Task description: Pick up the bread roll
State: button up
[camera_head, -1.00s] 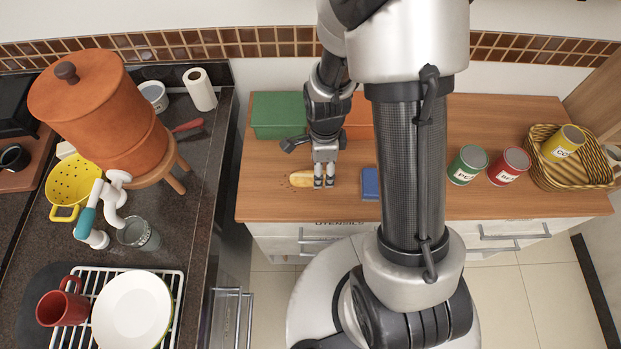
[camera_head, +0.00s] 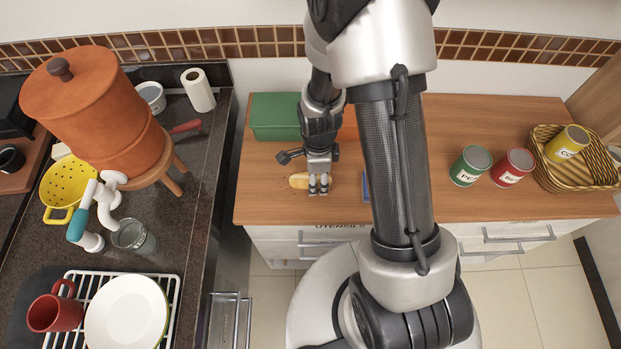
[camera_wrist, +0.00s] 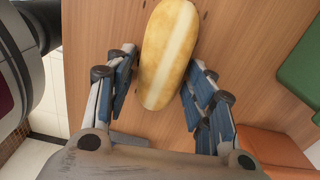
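The bread roll (camera_head: 299,180) is golden with a pale stripe and lies on the wooden counter (camera_head: 260,205). In the wrist view the bread roll (camera_wrist: 166,50) runs from the top edge down between the finger ends. My gripper (camera_head: 319,184) is over the right end of the roll in the head view. In the wrist view my gripper (camera_wrist: 158,85) is open, with a finger on each side of the roll's near end and small gaps between.
A green box (camera_head: 275,117) stands behind the roll, with an orange box (camera_wrist: 272,150) beside it. A blue item (camera_head: 366,187) lies right of my gripper. A green can (camera_head: 470,166), a red can (camera_head: 512,167) and a basket (camera_head: 560,174) stand farther right.

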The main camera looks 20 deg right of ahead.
jog(key=c, duration=0.8)
jog(key=shift+o, duration=0.2)
jog(key=shift+r, duration=0.1)
